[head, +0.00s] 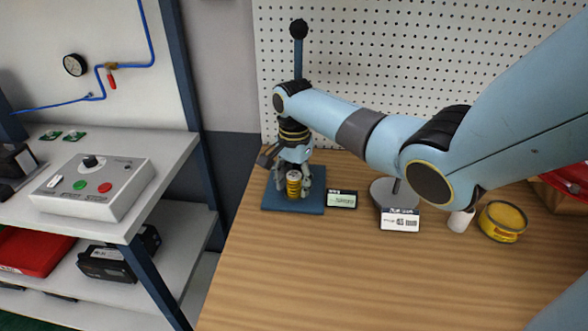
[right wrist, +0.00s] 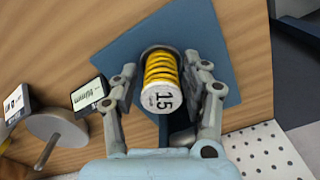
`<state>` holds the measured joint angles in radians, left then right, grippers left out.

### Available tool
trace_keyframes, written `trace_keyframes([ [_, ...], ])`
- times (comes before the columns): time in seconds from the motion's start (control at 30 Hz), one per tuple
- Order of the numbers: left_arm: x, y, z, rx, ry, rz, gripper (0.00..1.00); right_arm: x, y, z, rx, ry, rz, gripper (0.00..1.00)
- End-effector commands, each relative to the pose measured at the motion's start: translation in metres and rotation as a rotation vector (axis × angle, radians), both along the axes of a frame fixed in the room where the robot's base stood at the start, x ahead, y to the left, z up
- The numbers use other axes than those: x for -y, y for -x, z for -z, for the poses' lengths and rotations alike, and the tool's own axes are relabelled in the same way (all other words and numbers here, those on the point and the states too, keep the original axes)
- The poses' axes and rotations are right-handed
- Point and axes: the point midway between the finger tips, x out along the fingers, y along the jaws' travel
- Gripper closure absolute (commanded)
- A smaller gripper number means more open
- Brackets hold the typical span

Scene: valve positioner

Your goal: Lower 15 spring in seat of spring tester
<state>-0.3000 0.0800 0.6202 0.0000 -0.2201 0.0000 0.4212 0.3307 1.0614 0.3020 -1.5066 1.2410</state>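The spring tester has a blue base plate (head: 312,207), a blue post with a black ball knob on top (head: 298,30), and a small display (head: 342,199). The yellow spring (head: 293,186) stands upright over the plate; its end cap reads 15 in the right wrist view (right wrist: 161,97). Its far end meets a dark round seat, whose contact is partly hidden. My right gripper (head: 293,190) points down over the plate, one finger on each side of the spring. In the right wrist view its fingers (right wrist: 162,85) appear spread, with narrow gaps beside the spring. My left gripper is out of view.
A pegboard (head: 400,60) stands behind. The front wooden tabletop (head: 370,280) is clear.

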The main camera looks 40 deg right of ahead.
Motion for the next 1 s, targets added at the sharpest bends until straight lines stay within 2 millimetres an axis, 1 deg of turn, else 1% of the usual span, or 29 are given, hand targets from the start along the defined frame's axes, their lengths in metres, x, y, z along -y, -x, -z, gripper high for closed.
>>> trace_keyframes([
  [0.03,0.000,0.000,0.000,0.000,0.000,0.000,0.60,0.000,-0.002,-0.001,0.004,0.001,0.000,0.42],
  [0.07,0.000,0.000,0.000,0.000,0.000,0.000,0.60,0.001,-0.002,-0.001,0.005,0.001,0.000,0.39],
  [0.4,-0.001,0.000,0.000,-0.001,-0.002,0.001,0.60,0.001,-0.003,-0.002,0.009,0.004,0.000,0.39],
  [0.53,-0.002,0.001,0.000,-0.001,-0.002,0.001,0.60,0.002,-0.004,-0.010,0.012,0.005,0.000,0.39],
  [0.67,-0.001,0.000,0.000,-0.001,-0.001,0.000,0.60,0.003,-0.004,-0.031,0.014,0.008,0.001,0.39],
  [0.9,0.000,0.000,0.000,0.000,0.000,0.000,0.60,0.003,-0.002,-0.085,0.009,0.008,0.001,0.39],
  [1.0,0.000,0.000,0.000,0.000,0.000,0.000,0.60,0.002,-0.001,-0.102,0.007,0.007,0.002,0.39],
])
